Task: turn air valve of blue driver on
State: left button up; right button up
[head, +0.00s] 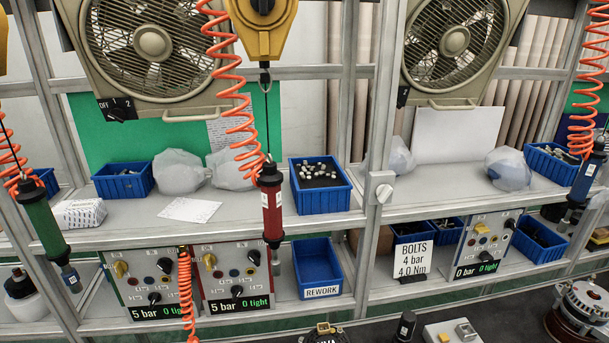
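The blue driver (585,176) hangs at the right from an orange coiled hose. A control panel (487,243) stands on the lower shelf at the right, with a display (477,270) reading 0 bar and 0 tight. It has a yellow valve handle (482,229) near its top left and a black knob (509,224) near its top right. The handle is small in the picture; its exact angle is hard to tell. Neither of my grippers is in view.
A red driver (271,205) and a green driver (41,221) hang further left. Their panels (237,276) (138,282) read 5 bar. A BOLTS sign (412,259) shows 4 bar, 4.0 Nm. An alternator (584,312) sits at the lower right.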

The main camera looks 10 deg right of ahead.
aim_at(481, 227)
jog(key=z, duration=1.5)
jog(key=i+l+u, duration=0.1)
jog(key=l, duration=0.25)
jog(key=i+l, duration=0.25)
jog(key=i+l+u, duration=0.15)
jog(key=l, duration=0.3)
jog(key=i+l, duration=0.2)
jog(key=l, duration=0.2)
jog(key=i+l+u, duration=0.15)
jog(key=l, duration=0.2)
jog(key=i+l, duration=0.15)
jog(key=l, duration=0.25)
jog(key=i+l+u, duration=0.15)
jog(key=l, duration=0.25)
